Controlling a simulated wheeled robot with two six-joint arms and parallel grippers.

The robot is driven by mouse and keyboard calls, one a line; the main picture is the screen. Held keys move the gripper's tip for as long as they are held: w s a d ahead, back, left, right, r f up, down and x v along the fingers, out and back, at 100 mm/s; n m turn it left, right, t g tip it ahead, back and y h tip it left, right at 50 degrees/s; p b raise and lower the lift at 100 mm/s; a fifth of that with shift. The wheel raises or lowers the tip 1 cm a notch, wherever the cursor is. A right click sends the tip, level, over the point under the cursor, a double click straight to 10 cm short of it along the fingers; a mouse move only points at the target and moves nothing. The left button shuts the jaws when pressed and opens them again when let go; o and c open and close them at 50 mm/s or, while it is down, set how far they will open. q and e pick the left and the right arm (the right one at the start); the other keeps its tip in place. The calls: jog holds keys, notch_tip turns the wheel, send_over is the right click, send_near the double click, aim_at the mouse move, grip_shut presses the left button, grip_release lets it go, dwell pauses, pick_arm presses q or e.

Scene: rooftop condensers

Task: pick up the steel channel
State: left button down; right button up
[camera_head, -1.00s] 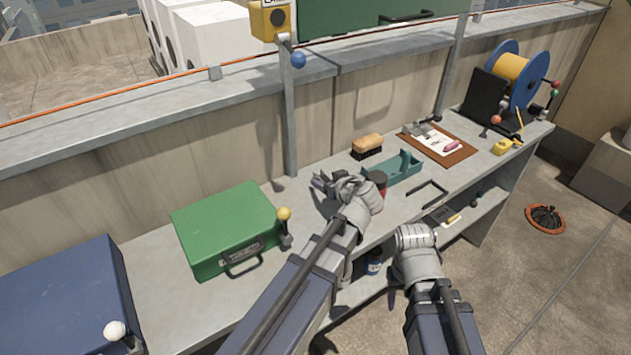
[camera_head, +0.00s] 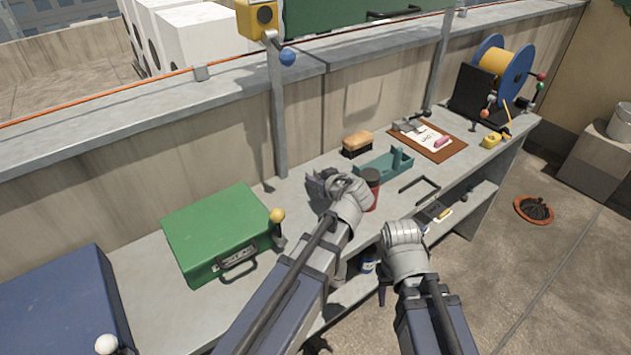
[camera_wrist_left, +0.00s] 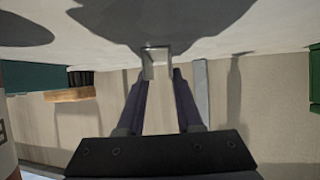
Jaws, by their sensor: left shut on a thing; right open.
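The steel channel (camera_wrist_left: 148,66) is a short grey U-shaped piece, seen end-on in the left wrist view. My left gripper (camera_wrist_left: 158,78) is shut on it, with a dark finger on each side. The channel is close to the pale bench top; I cannot tell whether it touches. In the head view my left gripper (camera_head: 318,184) is over the bench between the green case and the red jar, and my wrist hides most of the channel. My right gripper (camera_head: 383,291) is open, low in front of the bench edge, partly hidden by its own arm.
A green case (camera_head: 215,225) stands left of my left gripper and a red jar (camera_head: 371,188) right beside it. A brush (camera_head: 357,143), a teal tray (camera_head: 383,164) and a clipboard (camera_head: 440,146) lie farther right. A wall runs behind the bench (camera_head: 145,270).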

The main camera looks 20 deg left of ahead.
pick_arm(q)
jog(key=shift+r, duration=0.1)
dwell(0.5)
notch_tip(320, 180, up, 10)
jog(key=p, duration=1)
